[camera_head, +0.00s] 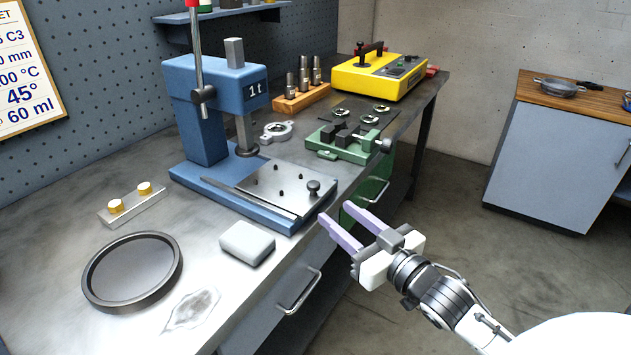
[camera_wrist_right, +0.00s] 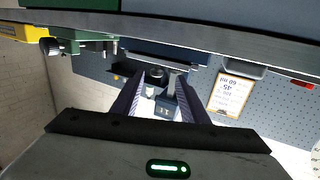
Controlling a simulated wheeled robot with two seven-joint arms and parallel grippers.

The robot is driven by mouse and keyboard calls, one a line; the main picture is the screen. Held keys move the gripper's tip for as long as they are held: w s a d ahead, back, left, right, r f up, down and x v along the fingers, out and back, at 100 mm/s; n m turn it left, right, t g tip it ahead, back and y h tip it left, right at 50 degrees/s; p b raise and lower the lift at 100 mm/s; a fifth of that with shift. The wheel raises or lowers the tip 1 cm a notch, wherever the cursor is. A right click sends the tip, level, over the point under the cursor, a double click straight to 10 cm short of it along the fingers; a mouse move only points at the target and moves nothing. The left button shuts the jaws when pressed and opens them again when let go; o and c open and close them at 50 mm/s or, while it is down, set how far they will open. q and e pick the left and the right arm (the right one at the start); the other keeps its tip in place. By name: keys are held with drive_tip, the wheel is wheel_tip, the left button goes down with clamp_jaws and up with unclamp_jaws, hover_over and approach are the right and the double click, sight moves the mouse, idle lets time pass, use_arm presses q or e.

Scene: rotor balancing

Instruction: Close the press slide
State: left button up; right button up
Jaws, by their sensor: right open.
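The blue press (camera_head: 212,105), marked 1t, stands on the metal workbench in the head view. Its slide (camera_head: 283,188) is a grey plate with several small pins and a dark knob (camera_head: 314,187) at its front right corner. The plate reaches out toward the bench's front edge, out from under the ram. My right gripper (camera_head: 344,226) is open and empty, in front of the bench edge, a little to the right of and below the knob, apart from it. In the right wrist view the open fingers (camera_wrist_right: 162,103) point toward the press (camera_wrist_right: 163,108). My left gripper does not show.
A grey block (camera_head: 247,243) and a round dark tray (camera_head: 132,270) lie in front of the press. A green vise (camera_head: 345,142) stands right of the slide. A yellow case (camera_head: 379,76) and a wooden tool holder (camera_head: 301,97) are behind. A drawer handle (camera_head: 299,292) juts from the bench front.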

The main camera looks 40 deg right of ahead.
sight(317, 187)
drive_tip(key=w, duration=0.3)
drive_tip(key=w+r, duration=0.1)
drive_tip(key=w, duration=0.6)
drive_tip(key=shift+w+d+r, duration=0.2)
drive_tip(key=shift+w+r, duration=0.1)
drive_tip(key=shift+r, duration=0.1)
clamp_jaws()
drive_tip(key=shift+w, duration=0.1)
